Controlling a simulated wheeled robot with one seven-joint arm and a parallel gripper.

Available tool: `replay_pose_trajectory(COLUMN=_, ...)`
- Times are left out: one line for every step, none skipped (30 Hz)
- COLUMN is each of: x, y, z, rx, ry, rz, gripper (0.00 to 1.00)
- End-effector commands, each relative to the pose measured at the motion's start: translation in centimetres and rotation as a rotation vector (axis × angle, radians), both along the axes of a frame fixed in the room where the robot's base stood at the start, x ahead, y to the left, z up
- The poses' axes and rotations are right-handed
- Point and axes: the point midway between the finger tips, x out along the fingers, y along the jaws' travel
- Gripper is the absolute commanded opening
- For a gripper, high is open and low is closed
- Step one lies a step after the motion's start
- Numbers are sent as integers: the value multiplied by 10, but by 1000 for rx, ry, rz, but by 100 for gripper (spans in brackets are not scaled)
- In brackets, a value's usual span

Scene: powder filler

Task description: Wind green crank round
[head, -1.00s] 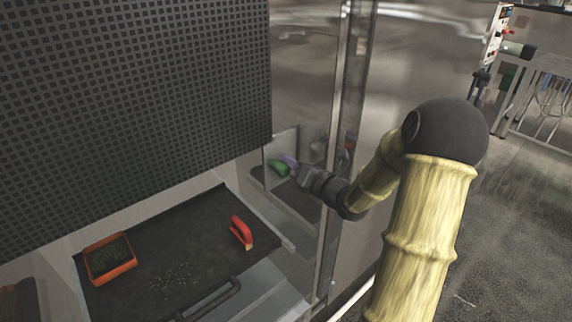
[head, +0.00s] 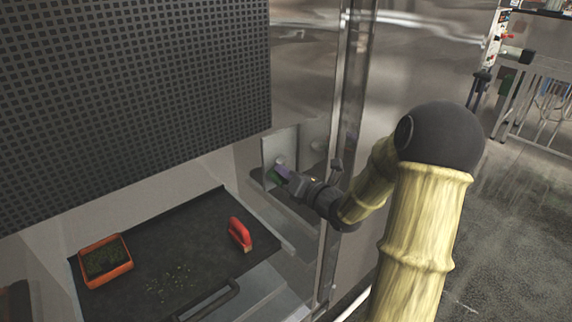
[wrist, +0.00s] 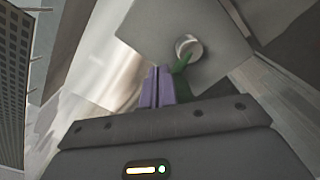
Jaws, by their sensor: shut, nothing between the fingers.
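The green crank (head: 272,176) is on a grey plate (head: 282,146) inside the machine's right side, mostly hidden behind my gripper in the head view. In the wrist view the green crank (wrist: 182,66) runs down from a round pale hub (wrist: 188,46) and passes behind the purple fingers. My gripper (head: 283,172) is shut with its purple fingers together and nothing between them. In the wrist view the gripper (wrist: 157,72) is just left of the crank and close against it; I cannot tell whether they touch.
A black tray (head: 205,222) below left holds an orange box (head: 106,262) of dark green bits, a red-handled tool (head: 240,234) and loose crumbs. A black perforated panel (head: 130,100) overhangs it. A steel frame post (head: 345,120) stands close beside my arm.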

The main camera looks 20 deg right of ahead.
Motion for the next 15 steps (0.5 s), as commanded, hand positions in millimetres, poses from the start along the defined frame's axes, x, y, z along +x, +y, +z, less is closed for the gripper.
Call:
replay_pose_trajectory(x=-1, y=4, z=-11, rx=1, ry=3, rz=5, gripper=0)
replay_pose_trajectory(x=-1, y=4, z=-12, rx=0, ry=3, rz=5, gripper=0)
replay_pose_trajectory(x=-1, y=5, z=-12, rx=0, ry=3, rz=5, gripper=0)
replay_pose_trajectory(x=-1, y=5, z=-11, rx=0, ry=3, rz=5, gripper=0)
replay_pose_trajectory(x=-1, y=5, z=-10, rx=0, ry=3, rz=5, gripper=0)
replay_pose_trajectory(x=-1, y=5, z=-10, rx=0, ry=3, rz=5, gripper=0)
replay_pose_trajectory(x=-1, y=5, z=-9, rx=0, ry=3, rz=3, gripper=0)
replay_pose_trajectory(x=-1, y=5, z=-9, rx=0, ry=3, rz=3, gripper=0)
replay_pose_trajectory(x=-1, y=4, z=-9, rx=0, ry=3, rz=3, gripper=0)
replay_pose_trajectory(x=-1, y=4, z=-10, rx=0, ry=3, rz=3, gripper=0)
replay_pose_trajectory(x=-1, y=4, z=-11, rx=0, ry=3, rz=3, gripper=0)
replay_pose_trajectory(x=-1, y=4, z=-14, rx=0, ry=3, rz=2, gripper=0)
replay_pose_trajectory(x=-1, y=4, z=-18, rx=1, ry=4, rz=2, gripper=0)
replay_pose_trajectory(x=-1, y=4, z=-21, rx=1, ry=4, rz=2, gripper=0)
replay_pose_trajectory(x=-1, y=3, z=-25, rx=1, ry=4, rz=2, gripper=0)
